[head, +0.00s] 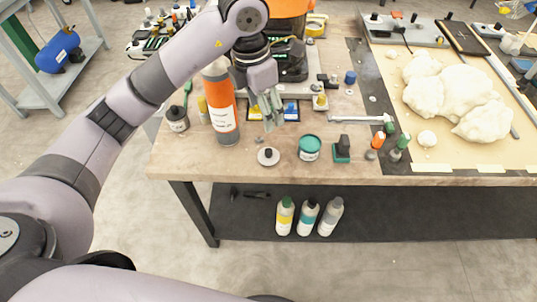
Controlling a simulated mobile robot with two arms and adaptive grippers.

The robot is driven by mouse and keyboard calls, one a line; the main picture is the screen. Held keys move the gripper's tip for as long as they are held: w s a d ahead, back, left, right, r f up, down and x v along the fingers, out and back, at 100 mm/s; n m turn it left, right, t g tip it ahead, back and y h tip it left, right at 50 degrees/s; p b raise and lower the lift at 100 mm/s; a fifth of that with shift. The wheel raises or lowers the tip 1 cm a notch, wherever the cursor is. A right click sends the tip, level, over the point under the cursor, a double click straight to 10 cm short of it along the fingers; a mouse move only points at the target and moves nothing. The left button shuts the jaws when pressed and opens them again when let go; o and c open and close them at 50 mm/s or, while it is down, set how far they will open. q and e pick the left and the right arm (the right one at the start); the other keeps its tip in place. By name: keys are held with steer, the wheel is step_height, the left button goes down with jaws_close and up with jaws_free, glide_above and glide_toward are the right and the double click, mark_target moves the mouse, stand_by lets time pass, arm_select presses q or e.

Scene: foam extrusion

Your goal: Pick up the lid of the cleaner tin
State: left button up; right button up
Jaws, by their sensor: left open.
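A round grey-white disc with a black knob (268,157), which looks like the lid, lies flat near the front edge of the workbench. A teal tin with a pale label (309,148) stands upright just right of it; I cannot read its label. My left gripper (271,112) points down above the bench, behind and above the disc in the picture. It is open and apart from the disc, with nothing seen between its fingers. My right gripper is not in view.
An orange and white cartridge (222,105) stands close left of the gripper. A green-black block (342,150) and small bottles (378,140) stand to the right. Pale foam lumps (460,95) lie on a board at right. Several bottles (308,217) stand on the lower shelf.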

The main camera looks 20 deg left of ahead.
arm_select(q)
steer(key=p, duration=0.2)
glide_above(269, 150)
steer(key=f, duration=1.2)
steer(key=shift+s+a, duration=0.1)
steer(key=shift+s, duration=0.15)
step_height(269, 150, down, 4)
steer(key=shift+f+p, duration=0.1)
steer(key=shift+p, duration=0.5)
steer(key=shift+w+f, duration=0.15)
steer(key=shift+f, duration=0.3)
steer(key=c, duration=0.6)
